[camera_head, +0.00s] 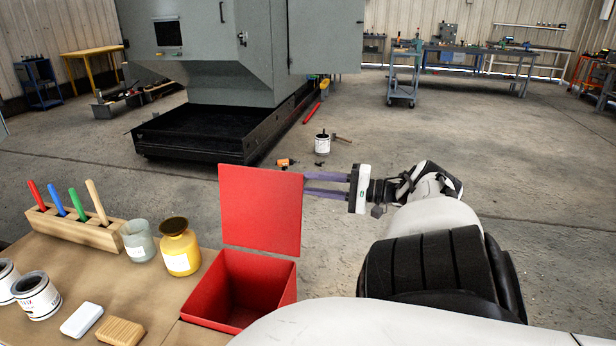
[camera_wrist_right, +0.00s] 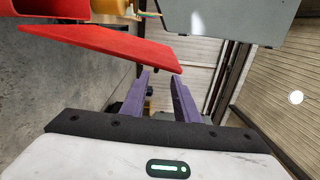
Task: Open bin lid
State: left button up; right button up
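The red bin (camera_head: 279,280) stands at the right end of the wooden table, its top open and its inside showing. Its red lid (camera_head: 261,211) stands about upright above the bin's far edge. In the right wrist view the lid (camera_wrist_right: 110,41) spans the upper left, by the fingertips. My right gripper (camera_head: 305,184) comes in from the right, its purple fingers at the lid's right edge. In the wrist view the fingers (camera_wrist_right: 160,80) are apart with nothing seen between them. I cannot tell whether they touch the lid. My left gripper is not in view.
A yellow jar (camera_head: 180,253), a glass jar (camera_head: 138,242), a wooden pen rack (camera_head: 75,226), a white block (camera_head: 82,319), a tan ridged block (camera_head: 120,332) and white cans (camera_head: 37,297) stand left of the bin. Open floor lies beyond the table.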

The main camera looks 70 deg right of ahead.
jog(key=s, duration=0.6)
jog(key=shift+s+d, duration=0.15)
jog(key=shift+s, duration=0.2)
dwell(0.4)
dwell(0.5)
